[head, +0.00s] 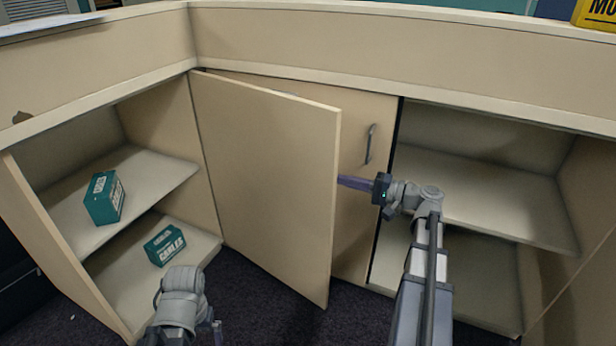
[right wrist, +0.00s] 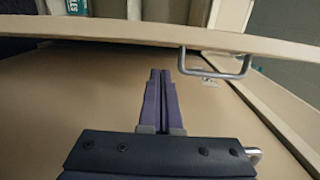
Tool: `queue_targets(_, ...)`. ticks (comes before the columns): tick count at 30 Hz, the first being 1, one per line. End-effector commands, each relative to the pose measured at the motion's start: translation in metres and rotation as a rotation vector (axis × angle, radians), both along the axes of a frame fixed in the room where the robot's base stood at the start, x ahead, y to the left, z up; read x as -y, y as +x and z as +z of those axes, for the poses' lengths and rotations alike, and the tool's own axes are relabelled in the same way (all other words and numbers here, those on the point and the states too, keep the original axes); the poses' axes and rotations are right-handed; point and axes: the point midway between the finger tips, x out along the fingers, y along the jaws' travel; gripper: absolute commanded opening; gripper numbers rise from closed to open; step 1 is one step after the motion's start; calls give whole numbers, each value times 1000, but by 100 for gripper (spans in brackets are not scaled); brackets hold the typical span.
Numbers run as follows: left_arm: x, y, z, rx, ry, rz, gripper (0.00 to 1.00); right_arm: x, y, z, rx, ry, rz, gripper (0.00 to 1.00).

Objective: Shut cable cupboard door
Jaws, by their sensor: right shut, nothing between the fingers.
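The cable cupboard door (head: 265,185) stands open, its hinge side at the inner corner and its free edge towards me. The cupboard (head: 125,170) on its left is open and holds a green box (head: 165,245) lettered "CABLES". My right gripper (head: 340,181) is shut and empty; its fingertips are at the door's free edge, partly behind it. In the right wrist view the shut fingers (right wrist: 160,75) point at the door's outer face (right wrist: 70,100), near a metal handle (right wrist: 215,72); I cannot tell whether they touch. My left gripper (head: 216,330) is low, mostly hidden.
Another green box (head: 103,198) sits on the upper shelf. Behind the open door is a closed panel (head: 350,220) with a grey handle (head: 369,145). An open shelf compartment (head: 490,200) is on the right. A low wall runs above. Dark carpet (head: 265,310) is clear below.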

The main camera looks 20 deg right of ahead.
Motion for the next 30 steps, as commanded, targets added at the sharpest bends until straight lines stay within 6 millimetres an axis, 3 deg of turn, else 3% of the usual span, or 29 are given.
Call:
queue_targets(18,0,0,0,0,0,0,100,-60,66,0,0,0,3,0)
queue_targets(30,0,0,0,0,0,0,100,-67,73,0,0,0,0,0)
